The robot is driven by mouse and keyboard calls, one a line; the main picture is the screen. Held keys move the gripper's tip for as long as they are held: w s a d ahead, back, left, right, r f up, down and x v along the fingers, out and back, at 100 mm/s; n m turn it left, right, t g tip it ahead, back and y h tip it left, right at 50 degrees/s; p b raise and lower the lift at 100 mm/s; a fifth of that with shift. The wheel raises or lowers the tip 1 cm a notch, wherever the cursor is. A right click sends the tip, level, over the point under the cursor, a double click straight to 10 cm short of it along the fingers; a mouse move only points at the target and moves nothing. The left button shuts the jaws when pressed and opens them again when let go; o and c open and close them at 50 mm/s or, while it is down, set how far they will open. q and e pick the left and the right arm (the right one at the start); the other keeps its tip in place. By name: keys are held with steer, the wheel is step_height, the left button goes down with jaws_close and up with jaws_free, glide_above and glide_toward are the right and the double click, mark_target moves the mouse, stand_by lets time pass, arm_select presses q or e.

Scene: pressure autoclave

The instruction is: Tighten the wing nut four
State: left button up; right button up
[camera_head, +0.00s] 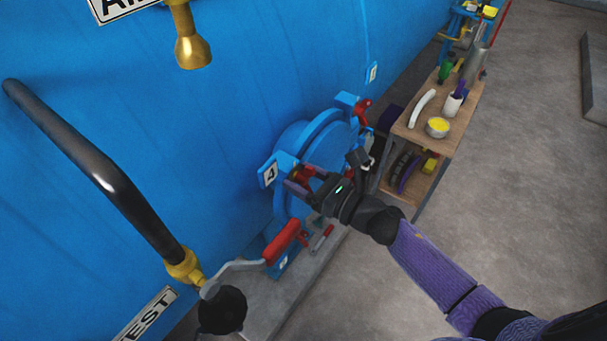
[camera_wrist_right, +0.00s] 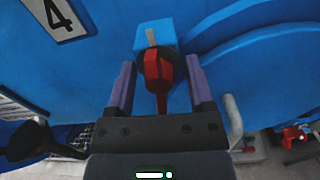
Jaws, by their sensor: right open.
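Wing nut four (camera_head: 301,171) is red and sits in a blue clamp beside the label "4" (camera_head: 269,175) on the rim of the round blue hatch (camera_head: 327,147). In the right wrist view the wing nut (camera_wrist_right: 158,72) points toward me. My right gripper (camera_wrist_right: 161,82) is open, with one purple finger on each side of the nut and visible gaps between. In the head view the right gripper (camera_head: 300,183) is at the nut and partly hides it. My left gripper is not in view.
Another red wing nut (camera_head: 362,107) is at the hatch's upper right. A wooden cart (camera_head: 464,125) with a bowl (camera_head: 438,127) stands right.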

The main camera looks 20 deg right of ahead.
jaws_close()
